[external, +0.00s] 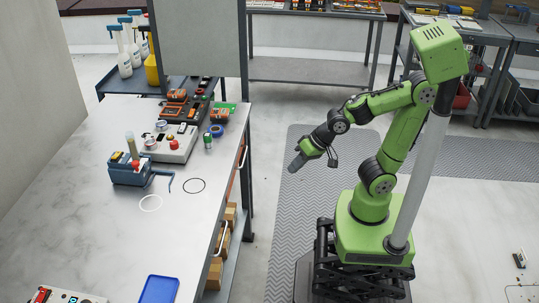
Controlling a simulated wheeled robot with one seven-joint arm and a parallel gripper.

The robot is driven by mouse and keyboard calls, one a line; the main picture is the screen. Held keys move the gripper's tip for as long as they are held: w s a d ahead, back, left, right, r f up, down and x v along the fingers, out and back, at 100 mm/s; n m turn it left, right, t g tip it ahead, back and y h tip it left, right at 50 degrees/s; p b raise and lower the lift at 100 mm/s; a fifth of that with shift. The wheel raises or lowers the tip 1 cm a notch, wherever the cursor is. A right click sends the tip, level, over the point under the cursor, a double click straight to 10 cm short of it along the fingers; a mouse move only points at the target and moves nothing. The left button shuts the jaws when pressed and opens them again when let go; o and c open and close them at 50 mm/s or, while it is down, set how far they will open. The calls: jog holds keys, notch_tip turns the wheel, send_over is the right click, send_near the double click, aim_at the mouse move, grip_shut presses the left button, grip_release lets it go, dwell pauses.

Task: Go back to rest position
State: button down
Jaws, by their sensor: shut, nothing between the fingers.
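My gripper (296,163) is at the end of my green arm, right of the workbench and above the grey floor mat. It points down and to the left, clear of the bench. The fingers are small in this view and look shut and empty. My arm is bent at the elbow, and my base stands on the mat.
The workbench (95,220) on the left carries a blue device (130,172), a grey control box (172,143) and a blue tray (159,289). A panel (201,38) rises at its far end. Shelves (310,68) stand behind. The mat (285,215) between bench and base is clear.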

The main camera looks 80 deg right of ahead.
jog(key=s+d+r+n+g+p, duration=0.1)
jog(key=s+r+n, duration=0.2)
jog(key=s+n, duration=0.15)
jog(key=s+r+n+p, duration=0.1)
jog(key=s+r+n, duration=0.1)
jog(key=s+n, duration=0.3)
notch_tip(320, 180, up, 16)
jog(key=m+p, duration=0.1)
jog(key=p, duration=1.5)
jog(key=shift+s+h, duration=0.4)
jog(key=shift+r, duration=0.1)
